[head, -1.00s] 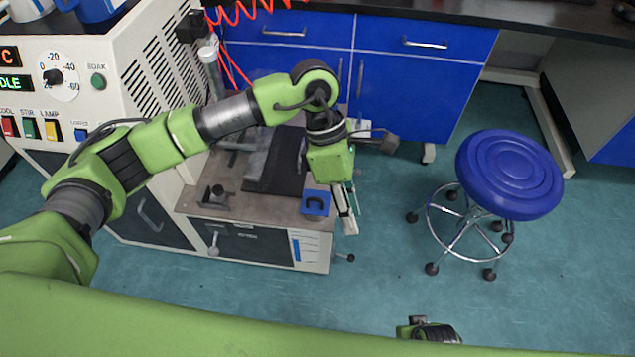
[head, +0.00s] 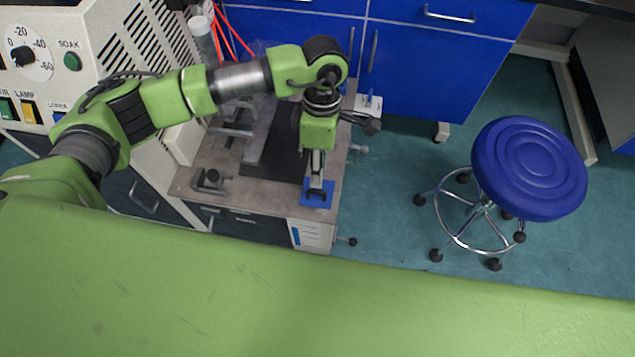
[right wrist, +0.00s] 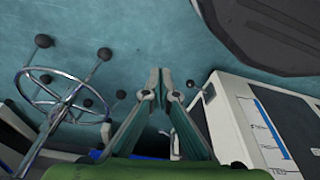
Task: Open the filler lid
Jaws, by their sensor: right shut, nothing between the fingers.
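The filler lid appears to be the small blue square plate (head: 308,201) with a dark handle, lying flat at the front right corner of the machine's top. My left gripper (head: 317,186) points down over this lid, its fingertips at the handle. The fingers cover part of the handle, and I cannot tell whether they touch or grip it. My right gripper (right wrist: 161,73) shows only in the right wrist view, its fingertips together and empty above the floor.
The low machine top (head: 238,185) carries metal fittings and a dark slab. A control cabinet (head: 108,30) stands at the left. A blue stool (head: 530,165) stands on open floor at the right. Blue cupboards (head: 420,75) line the back.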

